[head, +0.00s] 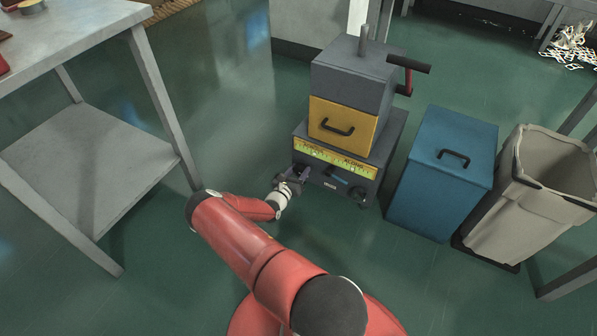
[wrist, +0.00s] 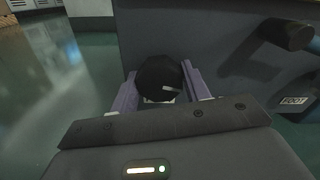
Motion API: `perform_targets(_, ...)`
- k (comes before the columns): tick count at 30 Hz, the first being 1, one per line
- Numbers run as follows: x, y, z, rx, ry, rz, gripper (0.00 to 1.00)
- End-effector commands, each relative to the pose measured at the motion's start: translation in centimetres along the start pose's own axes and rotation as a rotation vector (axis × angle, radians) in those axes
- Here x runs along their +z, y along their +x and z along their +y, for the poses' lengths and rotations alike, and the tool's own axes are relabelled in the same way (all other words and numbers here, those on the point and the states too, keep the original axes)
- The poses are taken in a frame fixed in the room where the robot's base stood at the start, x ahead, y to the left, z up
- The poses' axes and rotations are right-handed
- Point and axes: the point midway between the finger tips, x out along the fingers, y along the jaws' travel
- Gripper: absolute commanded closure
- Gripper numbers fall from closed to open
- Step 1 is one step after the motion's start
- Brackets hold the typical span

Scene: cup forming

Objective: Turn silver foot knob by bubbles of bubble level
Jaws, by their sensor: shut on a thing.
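A grey machine with a yellow drawer front stands on a dark base (head: 394,140). A yellow-green level strip (head: 335,158) runs along the base's front; its bubbles are too small to read. My gripper (head: 288,182) is at the base's front left corner. In the wrist view my gripper (wrist: 160,88) has its two pale purple fingers on either side of a round knob (wrist: 158,72) and is shut on it. The knob looks black with a small white mark, not silver. A second dark knob (wrist: 288,35) sticks out to the right, near a label reading FOOT (wrist: 294,100).
A blue bin (head: 440,175) with a black handle and a beige open bin (head: 535,190) stand right of the machine. A grey table (head: 95,165) with a lower shelf is at left. Green floor between table and machine is clear.

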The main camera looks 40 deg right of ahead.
Motion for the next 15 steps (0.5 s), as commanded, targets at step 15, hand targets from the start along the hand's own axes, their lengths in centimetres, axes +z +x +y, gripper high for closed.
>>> perform_targets(15, 0.04, -0.01, 0.07, 0.001, -0.16, -0.001, 0.76)
